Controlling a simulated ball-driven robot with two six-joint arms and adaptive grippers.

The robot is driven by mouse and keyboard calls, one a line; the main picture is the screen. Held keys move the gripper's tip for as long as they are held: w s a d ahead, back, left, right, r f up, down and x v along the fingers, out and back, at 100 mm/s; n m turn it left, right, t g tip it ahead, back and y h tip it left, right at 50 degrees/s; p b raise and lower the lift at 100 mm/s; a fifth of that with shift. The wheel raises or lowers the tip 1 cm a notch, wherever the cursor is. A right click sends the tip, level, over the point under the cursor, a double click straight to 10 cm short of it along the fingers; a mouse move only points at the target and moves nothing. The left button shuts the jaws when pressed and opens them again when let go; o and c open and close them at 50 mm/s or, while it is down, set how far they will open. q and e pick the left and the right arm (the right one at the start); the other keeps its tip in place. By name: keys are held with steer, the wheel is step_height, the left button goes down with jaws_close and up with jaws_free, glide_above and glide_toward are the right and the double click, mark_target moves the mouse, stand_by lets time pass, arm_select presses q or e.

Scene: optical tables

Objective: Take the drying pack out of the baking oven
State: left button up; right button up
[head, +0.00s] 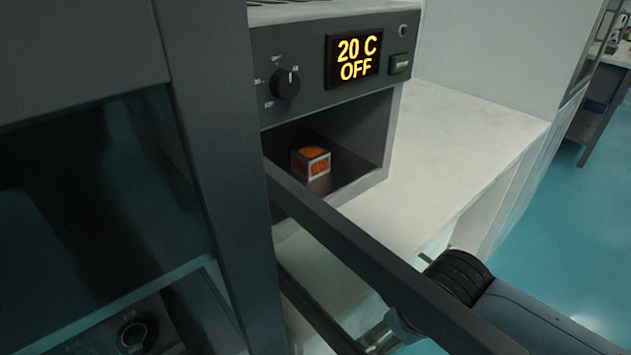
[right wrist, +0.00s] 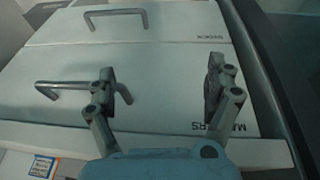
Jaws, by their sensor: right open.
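The drying pack (head: 311,162), a small orange and white cube, sits on the dark floor of the baking oven (head: 310,30). The oven front is open, and its display reads 20 C OFF. My right arm comes in from the lower right in the head view, low in front of the bench and well apart from the pack. Its gripper is mostly hidden there behind a dark bar. In the right wrist view my right gripper (right wrist: 166,90) is open, with nothing between its fingers, facing white drawer fronts. My left gripper is not in view.
A dark frame bar (head: 370,255) runs diagonally across the foreground, between my right arm and the oven. A dark glass-fronted cabinet (head: 100,190) fills the left. The pale bench top (head: 470,135) right of the oven is clear. White drawers (right wrist: 185,60) have metal handles.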

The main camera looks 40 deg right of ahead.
mark_target(316, 154)
step_height(316, 154, up, 15)
steer(key=w+a+t+p, duration=0.1)
steer(key=w+t+p, duration=0.1)
steer(key=w+d+t, duration=0.1)
steer(key=w, duration=0.3)
steer(key=w+d+r+t, duration=0.1)
steer(key=w, duration=0.3)
steer(key=w+d+t+y, duration=0.1)
steer(key=w, duration=0.3)
steer(key=shift+w+r+n, duration=0.25)
steer(key=shift+r+n, duration=0.05)
steer(key=shift+n, duration=0.1)
steer(key=w+d+r+t, duration=0.1)
steer(key=w, duration=0.2)
steer(key=w+d+r+t, duration=0.1)
steer(key=w+d, duration=0.1)
steer(key=w, duration=0.1)
steer(key=w+d+r, duration=0.1)
steer(key=w+d, duration=0.1)
steer(key=w, duration=0.1)
steer(key=shift+r+m+t+y, duration=0.1)
steer(key=shift+m+t+y, duration=0.2)
steer(key=shift+m+t, duration=0.1)
steer(key=x, duration=0.4)
steer(key=shift+w+r, duration=0.1)
steer(key=shift+x, duration=3.15)
steer(key=shift+d+r, duration=0.15)
steer(key=shift+r, duration=0.05)
steer(key=c, duration=1.3)
